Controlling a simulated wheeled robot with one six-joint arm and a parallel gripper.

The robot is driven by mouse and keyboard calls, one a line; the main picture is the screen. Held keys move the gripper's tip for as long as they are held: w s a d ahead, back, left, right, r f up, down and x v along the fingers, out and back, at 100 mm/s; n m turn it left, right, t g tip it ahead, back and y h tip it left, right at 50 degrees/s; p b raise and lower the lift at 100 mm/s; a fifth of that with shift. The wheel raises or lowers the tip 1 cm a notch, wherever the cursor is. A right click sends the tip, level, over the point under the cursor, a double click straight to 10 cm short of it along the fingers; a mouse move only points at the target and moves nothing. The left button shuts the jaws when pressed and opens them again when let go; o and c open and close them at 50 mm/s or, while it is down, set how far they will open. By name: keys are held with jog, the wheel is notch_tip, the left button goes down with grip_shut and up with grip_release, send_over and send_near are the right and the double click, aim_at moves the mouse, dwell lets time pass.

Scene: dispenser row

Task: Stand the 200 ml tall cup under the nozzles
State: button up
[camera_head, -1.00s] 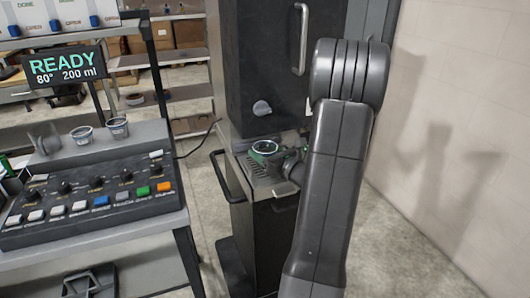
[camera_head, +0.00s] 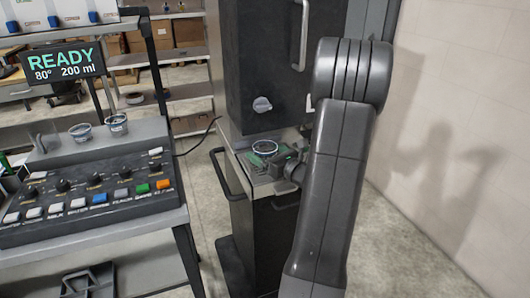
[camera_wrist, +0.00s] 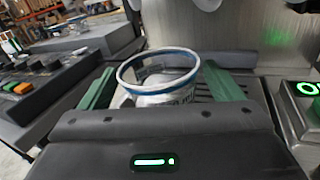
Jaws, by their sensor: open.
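The tall cup, pale with a blue rim, shows in the head view (camera_head: 264,146) on the dispenser's drip tray. In the wrist view the cup (camera_wrist: 160,98) stands upright between my gripper's two green fingers. My gripper (camera_head: 274,158) is open, with a finger on each side of the cup; it also shows in the wrist view (camera_wrist: 158,76). The cup's lower part is hidden behind my gripper's body. The nozzle area (camera_head: 262,106) of the dark dispenser is above and slightly behind the cup. I cannot tell whether the cup is exactly below the nozzles.
A control panel (camera_head: 90,200) with coloured buttons is on the left, with several cups on the ledge above it. A display (camera_head: 62,67) reads READY, 80° 200 ml. The drip grate (camera_wrist: 245,88) shows beside the cup. A handle (camera_head: 222,175) sticks out at the dispenser's left.

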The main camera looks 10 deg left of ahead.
jog(key=b+v, duration=0.1)
jog(key=v, duration=1.2)
jog(key=p+x, duration=0.1)
jog(key=x, duration=1.3)
jog(key=shift+s+d+r, duration=0.1)
jog(key=shift+r, duration=0.1)
